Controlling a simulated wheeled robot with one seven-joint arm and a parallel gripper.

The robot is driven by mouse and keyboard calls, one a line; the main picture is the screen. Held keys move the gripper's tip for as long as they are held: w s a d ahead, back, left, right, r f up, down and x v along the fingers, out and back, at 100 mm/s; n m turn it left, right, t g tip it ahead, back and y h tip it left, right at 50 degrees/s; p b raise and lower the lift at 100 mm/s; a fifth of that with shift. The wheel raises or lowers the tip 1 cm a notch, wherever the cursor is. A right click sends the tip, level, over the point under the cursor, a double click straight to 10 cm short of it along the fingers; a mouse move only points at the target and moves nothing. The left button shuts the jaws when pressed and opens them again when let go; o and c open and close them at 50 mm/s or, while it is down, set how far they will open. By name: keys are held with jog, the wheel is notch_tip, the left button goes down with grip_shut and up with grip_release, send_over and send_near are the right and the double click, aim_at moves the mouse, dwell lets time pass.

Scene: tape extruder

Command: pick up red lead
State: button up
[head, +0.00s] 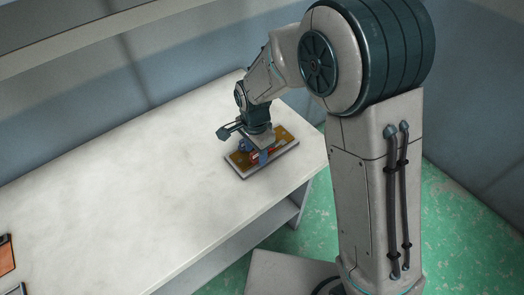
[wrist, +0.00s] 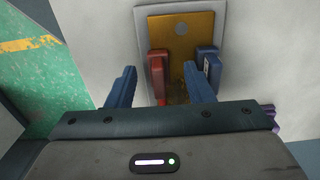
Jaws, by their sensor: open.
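The red lead (wrist: 158,66) is a red piece lying along the left part of a gold-brown board with a pale rim (wrist: 146,32) in the wrist view. A blue piece (wrist: 208,66) lies on the board's right side. My gripper (wrist: 163,76) is open over the board. Its two blue fingers are on either side of the red lead's lower part, with the right finger close to the blue piece. I cannot tell whether they touch. In the head view the board (head: 286,147) is on the table under my gripper (head: 257,158), which partly hides it.
The pale table (head: 130,165) is mostly bare to the left. Orange and dark objects (head: 6,255) lie at its lower left edge. The board is near the table's right edge, with green floor (head: 460,220) beyond. Purple items (wrist: 268,113) show beside my gripper in the wrist view.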

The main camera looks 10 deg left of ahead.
jog(key=shift+f, duration=0.55)
grip_shut()
